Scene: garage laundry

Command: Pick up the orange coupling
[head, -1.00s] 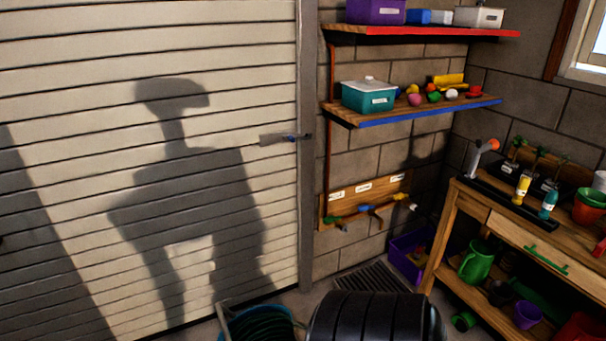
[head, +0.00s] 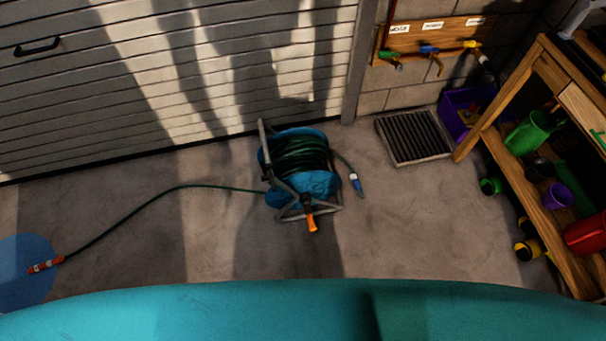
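The orange coupling (head: 46,265) lies on the floor at the far left of the head view. It is on the end of a thin green hose (head: 130,214) and rests over a round blue patch (head: 22,284) cut off by the left edge. The hose runs right to a blue hose reel (head: 312,182) with a grey frame, standing on the floor near the shutter door. Neither of my grippers is in view.
The floor between the coupling and the reel is clear apart from the hose. A blue-tipped hose end (head: 356,184) lies right of the reel. A drain grate (head: 413,137), a purple crate (head: 457,104) and a wooden workbench (head: 496,142) stand at the right.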

